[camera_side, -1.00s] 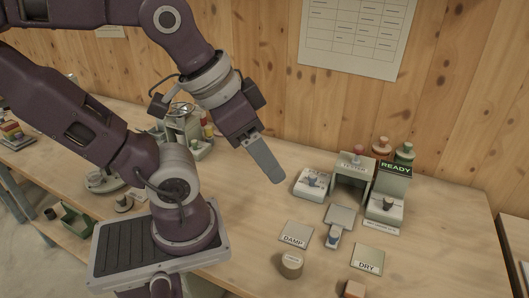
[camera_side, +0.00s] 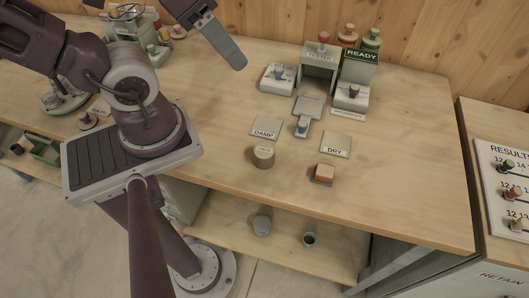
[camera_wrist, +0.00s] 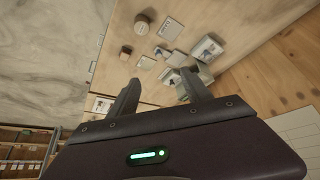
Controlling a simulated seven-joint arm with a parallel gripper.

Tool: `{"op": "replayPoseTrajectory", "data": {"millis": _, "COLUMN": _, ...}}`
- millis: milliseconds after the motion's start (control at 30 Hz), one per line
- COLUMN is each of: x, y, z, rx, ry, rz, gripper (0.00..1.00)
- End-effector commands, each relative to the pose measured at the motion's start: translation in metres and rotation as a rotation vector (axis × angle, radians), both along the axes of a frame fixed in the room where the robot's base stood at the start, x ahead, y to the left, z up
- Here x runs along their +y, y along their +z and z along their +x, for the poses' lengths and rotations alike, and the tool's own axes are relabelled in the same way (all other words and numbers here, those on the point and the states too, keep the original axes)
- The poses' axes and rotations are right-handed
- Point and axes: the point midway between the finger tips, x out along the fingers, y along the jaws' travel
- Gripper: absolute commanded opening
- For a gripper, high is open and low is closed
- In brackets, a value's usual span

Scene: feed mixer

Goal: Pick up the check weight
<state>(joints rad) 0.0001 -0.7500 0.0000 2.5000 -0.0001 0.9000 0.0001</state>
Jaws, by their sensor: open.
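A tan round cylinder (camera_side: 263,158) with a small label on top stands on the bench in front of the DAMP plate (camera_side: 265,128). It looks like the check weight, but I cannot read its label. It also shows in the wrist view (camera_wrist: 142,29), beyond the jaws. My gripper (camera_side: 238,62) is above the bench, behind and left of the cylinder and apart from it. In the wrist view, my gripper (camera_wrist: 162,78) has its two fingers spread with nothing held between them.
The tester (camera_side: 320,56) and the READY unit (camera_side: 356,78) stand at the back. The DRY plate (camera_side: 336,145) and an orange block (camera_side: 323,174) lie right of the cylinder. The bench's right side is clear. A lower shelf (camera_side: 285,240) holds a grey cylinder and a dark cup.

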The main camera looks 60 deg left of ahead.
Motion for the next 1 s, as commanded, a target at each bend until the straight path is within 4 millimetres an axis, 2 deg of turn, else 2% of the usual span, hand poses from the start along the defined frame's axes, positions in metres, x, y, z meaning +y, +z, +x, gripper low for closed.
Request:
{"op": "replayPoseTrajectory", "data": {"millis": 233, "x": 0.0, "y": 0.0, "z": 0.0, "rx": 0.0, "ry": 0.0, "rz": 0.0, "gripper": 0.57}}
{"op": "replayPoseTrajectory", "data": {"millis": 300, "x": 0.0, "y": 0.0, "z": 0.0, "rx": 0.0, "ry": 0.0, "rz": 0.0, "gripper": 0.68}}
{"op": "replayPoseTrajectory", "data": {"millis": 600, "x": 0.0, "y": 0.002, "z": 0.0, "rx": -0.001, "ry": 0.0, "rz": 0.0, "gripper": 0.68}}
{"op": "replayPoseTrajectory", "data": {"millis": 667, "x": 0.0, "y": 0.009, "z": 0.001, "rx": -0.003, "ry": 0.0, "rz": 0.0, "gripper": 0.68}}
{"op": "replayPoseTrajectory", "data": {"millis": 800, "x": 0.0, "y": 0.049, "z": 0.002, "rx": -0.008, "ry": 0.0, "rz": 0.0, "gripper": 0.68}}
{"op": "replayPoseTrajectory", "data": {"millis": 833, "x": 0.003, "y": 0.056, "z": 0.005, "rx": -0.016, "ry": 0.007, "rz": 0.01, "gripper": 0.68}}
{"op": "replayPoseTrajectory", "data": {"millis": 900, "x": 0.028, "y": 0.06, "z": 0.036, "rx": -0.106, "ry": 0.057, "rz": 0.091, "gripper": 0.68}}
{"op": "replayPoseTrajectory", "data": {"millis": 1000, "x": 0.06, "y": 0.077, "z": 0.076, "rx": -0.243, "ry": 0.094, "rz": 0.204, "gripper": 0.68}}
